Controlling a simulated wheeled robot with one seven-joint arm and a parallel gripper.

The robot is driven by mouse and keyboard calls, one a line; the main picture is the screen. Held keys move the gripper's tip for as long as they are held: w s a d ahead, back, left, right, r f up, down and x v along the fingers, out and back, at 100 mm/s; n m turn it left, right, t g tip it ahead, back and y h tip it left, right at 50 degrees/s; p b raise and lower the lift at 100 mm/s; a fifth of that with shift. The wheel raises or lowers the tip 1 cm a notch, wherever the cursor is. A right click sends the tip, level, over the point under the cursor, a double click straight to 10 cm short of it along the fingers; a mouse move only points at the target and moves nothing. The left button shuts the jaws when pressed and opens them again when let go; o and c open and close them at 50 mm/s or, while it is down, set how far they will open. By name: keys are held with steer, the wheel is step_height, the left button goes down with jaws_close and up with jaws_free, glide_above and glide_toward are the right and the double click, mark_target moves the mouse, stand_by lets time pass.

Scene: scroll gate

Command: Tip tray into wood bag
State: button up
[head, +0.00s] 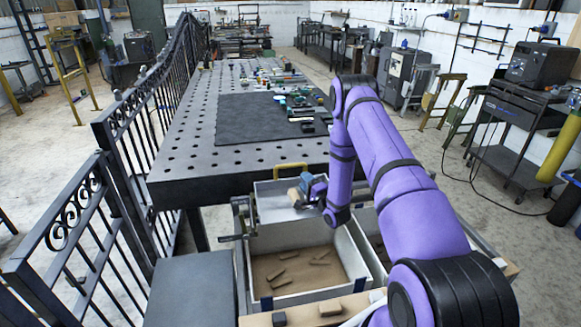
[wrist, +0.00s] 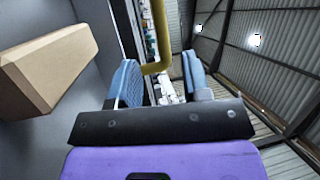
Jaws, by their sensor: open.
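A pale grey tray (head: 268,203) with a yellow handle (head: 290,166) stands tilted above a bin near the table's front edge. A tan wood block (head: 294,195) is at the tray, partly beside my gripper; the block also shows large in the wrist view (wrist: 48,66) against a grey surface. My gripper (head: 308,187) is open and empty at the tray's right side. In the wrist view the yellow handle (wrist: 160,35) appears in the gap between the blue fingers, ahead of them. The wood bag (head: 303,271), a white-walled bin with a brown inside, holds several wood pieces.
A dark perforated table (head: 180,171) with a black mat (head: 265,122) and several tools lies behind. A black railing (head: 105,215) runs along the left. Another bin (head: 370,237) is right of the wood bag, partly hidden by my arm. A wooden ledge with blocks is in front.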

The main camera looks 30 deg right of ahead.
mark_target(291, 165)
steer(key=x, duration=1)
steer(key=shift+w+r, duration=0.1)
steer(key=shift+w, duration=0.05)
jaws_close()
